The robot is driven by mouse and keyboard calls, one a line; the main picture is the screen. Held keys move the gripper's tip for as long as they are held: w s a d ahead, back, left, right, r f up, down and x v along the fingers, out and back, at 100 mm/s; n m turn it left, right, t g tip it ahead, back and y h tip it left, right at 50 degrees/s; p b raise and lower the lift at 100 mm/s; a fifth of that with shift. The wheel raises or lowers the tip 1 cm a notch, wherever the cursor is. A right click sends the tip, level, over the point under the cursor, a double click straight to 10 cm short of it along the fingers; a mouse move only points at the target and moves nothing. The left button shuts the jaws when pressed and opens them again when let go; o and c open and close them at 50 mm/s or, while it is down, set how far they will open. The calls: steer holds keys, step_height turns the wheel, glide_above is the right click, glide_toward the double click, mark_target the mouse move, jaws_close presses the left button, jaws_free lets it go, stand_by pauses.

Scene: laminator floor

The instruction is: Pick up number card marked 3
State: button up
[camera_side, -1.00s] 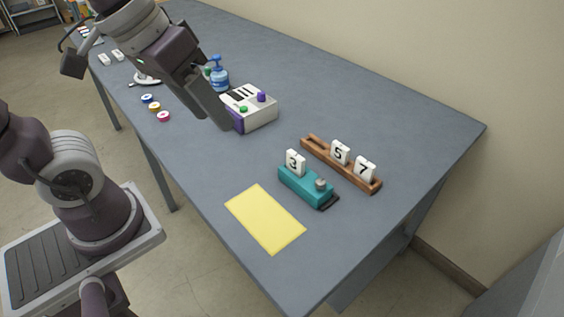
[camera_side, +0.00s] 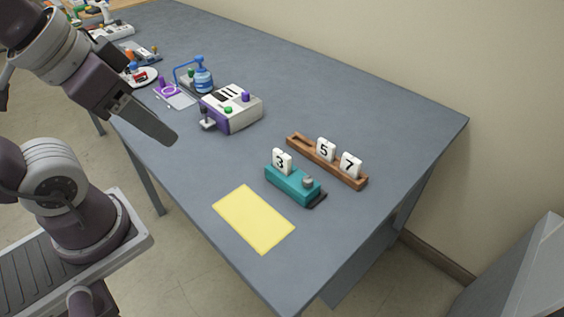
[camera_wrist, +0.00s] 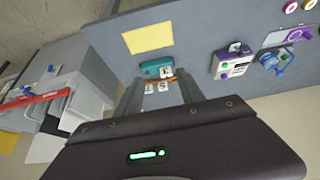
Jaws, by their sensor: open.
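The white number card marked 3 (camera_side: 282,161) stands upright in the teal holder (camera_side: 290,184) on the table. In the wrist view the teal holder (camera_wrist: 150,66) lies beyond my fingertips, and the 3 is too small to read surely. Cards marked 5 (camera_side: 325,149) and 7 (camera_side: 350,164) stand in a brown wooden rack (camera_side: 299,142) just behind. My gripper (camera_side: 168,139) is to the left of the card and well apart from it, above the table's front edge. In the wrist view my gripper (camera_wrist: 157,86) has its fingers apart with nothing held between them.
A yellow sheet (camera_side: 253,218) lies in front of the teal holder. The grey tabletop (camera_side: 330,95) is clear towards the wall.

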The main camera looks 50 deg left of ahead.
steer(key=shift+c, duration=0.8)
steer(key=n+g, duration=0.5)
steer(key=n, duration=1.3)
glide_above(282, 154)
steer(key=f, duration=1.5)
steer(key=shift+s+d+f, duration=0.2)
steer(key=shift+d+f, duration=0.15)
steer(key=shift+g, duration=0.3)
steer(key=f, duration=0.8)
steer(key=shift+w+a, duration=0.25)
steer(key=shift+a, duration=0.15)
jaws_close()
